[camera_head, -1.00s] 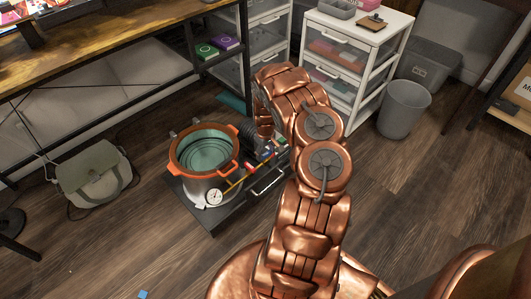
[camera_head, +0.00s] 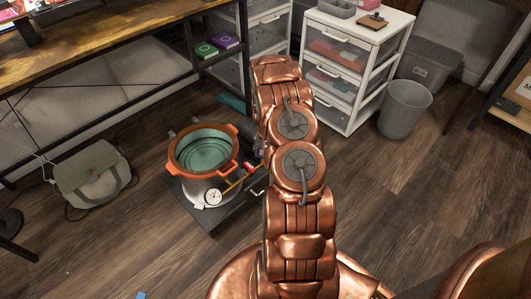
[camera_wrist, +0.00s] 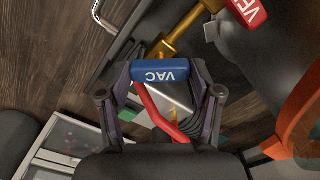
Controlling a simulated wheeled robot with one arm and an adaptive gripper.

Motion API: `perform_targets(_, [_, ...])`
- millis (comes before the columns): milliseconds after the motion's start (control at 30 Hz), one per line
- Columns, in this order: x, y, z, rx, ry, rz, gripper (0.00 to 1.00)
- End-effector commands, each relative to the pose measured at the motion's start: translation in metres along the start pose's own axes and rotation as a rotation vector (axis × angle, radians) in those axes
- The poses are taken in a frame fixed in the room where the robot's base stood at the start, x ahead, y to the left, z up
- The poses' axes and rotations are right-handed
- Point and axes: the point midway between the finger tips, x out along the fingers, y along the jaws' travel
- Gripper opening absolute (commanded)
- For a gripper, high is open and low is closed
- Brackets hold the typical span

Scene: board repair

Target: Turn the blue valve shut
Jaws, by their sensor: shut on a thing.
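The blue valve handle (camera_wrist: 165,73), marked VAC, lies across the middle of the wrist view, between the fingertips of my gripper (camera_wrist: 160,71). The fingers touch its two ends and are shut on it. The handle sits at the end of a brass fitting (camera_wrist: 183,32). A red handle (camera_wrist: 247,12) with white lettering sits at the top right of the wrist view. In the head view my arm hides the gripper and the blue handle. The vacuum pot (camera_head: 201,194) with its orange rim and a round gauge (camera_head: 213,197) stands left of my arm.
A dark base plate (camera_head: 207,222) carries the pot. A white drawer unit (camera_head: 342,78) and a grey bin (camera_head: 404,108) stand behind and to the right. A green bag (camera_head: 91,176) lies on the floor at left. Open floor lies right of my arm.

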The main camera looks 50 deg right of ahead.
Motion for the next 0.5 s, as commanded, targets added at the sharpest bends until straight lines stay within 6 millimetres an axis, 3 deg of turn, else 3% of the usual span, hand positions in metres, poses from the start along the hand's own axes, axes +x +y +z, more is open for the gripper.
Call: perform_targets(500, [-0.0003, -0.0001, 0.0024, 0.471, -0.006, 0.002, 0.30])
